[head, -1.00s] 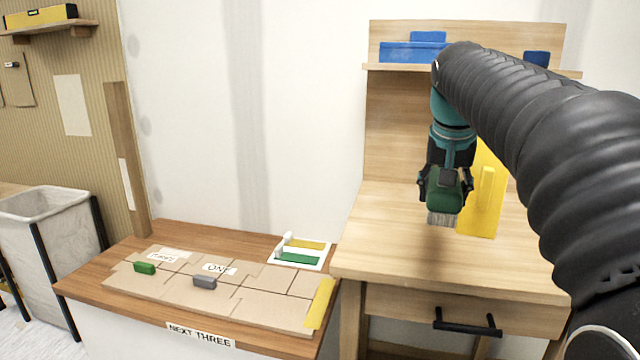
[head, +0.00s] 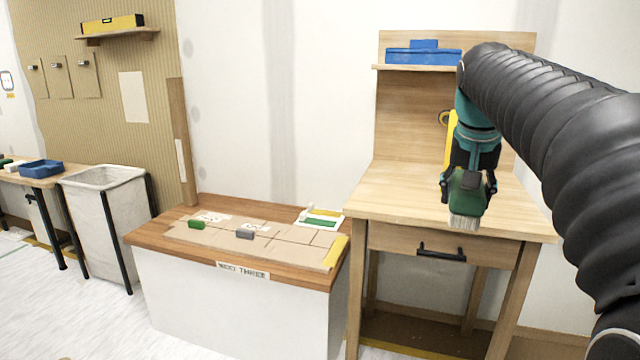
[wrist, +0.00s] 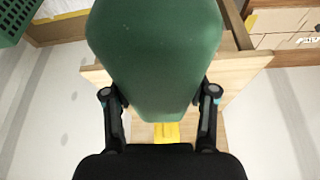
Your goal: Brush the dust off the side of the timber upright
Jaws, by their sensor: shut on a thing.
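My gripper (head: 467,181) is shut on a green-handled brush (head: 468,196). The brush points down, its pale bristles lowest, in front of the light wood desk in the head view. The green handle (wrist: 155,50) fills the middle of the wrist view between my two fingers. The timber upright (head: 182,140) is a tall, narrow brown post at the left, where the ribbed tan wall meets the white wall. A pale strip shows on its side; I cannot make out dust. The brush is far to the right of it.
A low cabinet (head: 240,308) with a brown top holding cardboard pieces stands between the upright and the desk (head: 400,205). A grey bin (head: 105,215) stands left of the cabinet. Open floor (head: 75,315) lies at front left.

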